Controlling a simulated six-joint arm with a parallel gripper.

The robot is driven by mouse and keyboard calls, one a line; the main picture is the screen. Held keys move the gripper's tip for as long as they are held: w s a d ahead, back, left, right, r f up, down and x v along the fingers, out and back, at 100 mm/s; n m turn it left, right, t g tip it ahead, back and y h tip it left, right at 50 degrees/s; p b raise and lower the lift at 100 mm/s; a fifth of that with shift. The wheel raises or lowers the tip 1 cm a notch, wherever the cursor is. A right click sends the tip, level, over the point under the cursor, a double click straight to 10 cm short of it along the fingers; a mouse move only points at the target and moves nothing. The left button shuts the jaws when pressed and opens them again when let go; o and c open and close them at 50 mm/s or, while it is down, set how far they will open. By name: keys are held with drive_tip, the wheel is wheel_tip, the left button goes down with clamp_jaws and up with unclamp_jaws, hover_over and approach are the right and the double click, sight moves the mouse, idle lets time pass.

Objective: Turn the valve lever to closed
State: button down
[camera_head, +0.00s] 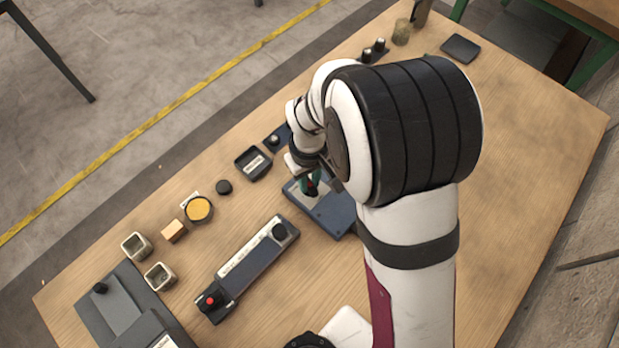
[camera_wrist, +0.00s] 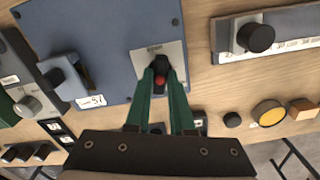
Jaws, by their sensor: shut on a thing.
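A blue panel box (camera_wrist: 105,45) with a silver plate (camera_wrist: 141,61) lies on the table; it also shows in the head view (camera_head: 345,226). On the plate is a small black lever with a red end (camera_wrist: 161,80). My gripper (camera_wrist: 161,74) has its two green fingers closed around this lever, one on each side. In the head view my gripper (camera_head: 312,184) is over the same plate, and my arm hides part of the box. The lever is partly hidden between the fingers, and I cannot read the plate's marking.
A blue clamp-like part (camera_wrist: 68,74) stands on the same box. A long bar unit (camera_head: 250,262) with a black knob and red button lies in front. A yellow disc (camera_head: 198,209), a wooden block (camera_head: 174,231) and small cups (camera_head: 136,246) stand left. The table's right side is clear.

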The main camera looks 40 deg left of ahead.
sight(310, 185)
drive_tip(key=m, duration=1.1)
drive_tip(key=shift+m, duration=1.9)
drive_tip(key=c, duration=0.8)
unclamp_jaws()
wheel_tip(310, 185, up, 16)
drive_tip(key=shift+f, duration=0.1)
